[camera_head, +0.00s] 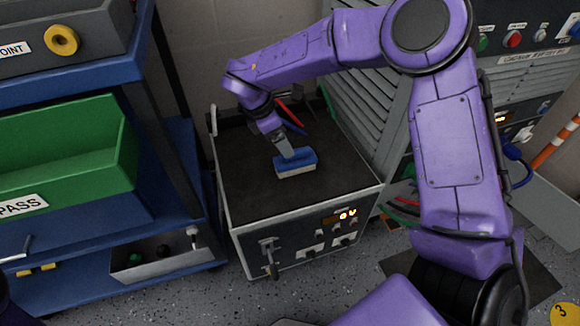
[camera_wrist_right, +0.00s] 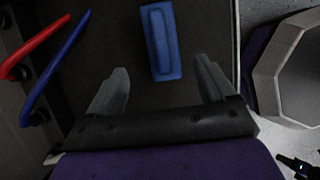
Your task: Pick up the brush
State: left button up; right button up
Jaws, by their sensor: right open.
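The brush (camera_head: 295,163) has a blue back and pale bristles and lies bristles down on the dark top of a grey box. In the right wrist view the blue brush (camera_wrist_right: 163,42) lies beyond the fingertips, roughly between their lines. My right gripper (camera_head: 287,150) is just above and behind the brush in the head view. My left gripper is not in view.
The box (camera_head: 235,205) has knobs and a lit display on its front. Red and blue cables (camera_wrist_right: 55,65) rise at its back, near my right gripper. A blue shelf (camera_head: 190,150) with a green bin (camera_head: 70,150) stands left. A louvred cabinet (camera_head: 375,100) stands right.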

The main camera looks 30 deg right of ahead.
aim_at(296, 150)
jog(key=x, duration=0.3)
jog(key=b+x, duration=0.1)
jog(key=x, duration=0.1)
jog(key=b+x, duration=0.1)
jog(key=x, duration=0.2)
jog(key=shift+s+d+f, duration=0.15)
jog(key=shift+s+d, duration=0.15)
jog(key=shift+d, duration=0.2)
jog(key=shift+c, duration=0.3)
jog(key=c, duration=1.1)
jog(key=shift+r, duration=0.6)
jog(key=shift+c, duration=0.2)
jog(key=r, duration=0.1)
jog(key=r+p, duration=0.1)
jog(key=r, duration=0.1)
jog(key=shift+s+r+p, duration=0.15)
jog(key=shift+s+p, duration=0.1)
jog(key=shift+p, duration=0.15)
jog(key=s+d+r+p, duration=0.1)
jog(key=s+r, duration=0.3)
jog(key=s, duration=0.2)
jog(key=s+d+r+p, duration=0.1)
jog(key=s+r+p, duration=0.1)
jog(key=s+r, duration=0.2)
jog(key=s, duration=0.3)
jog(key=shift+s+d+r, duration=0.15)
jog(key=shift+d+r, duration=0.05)
jog(key=shift+r, duration=0.15)
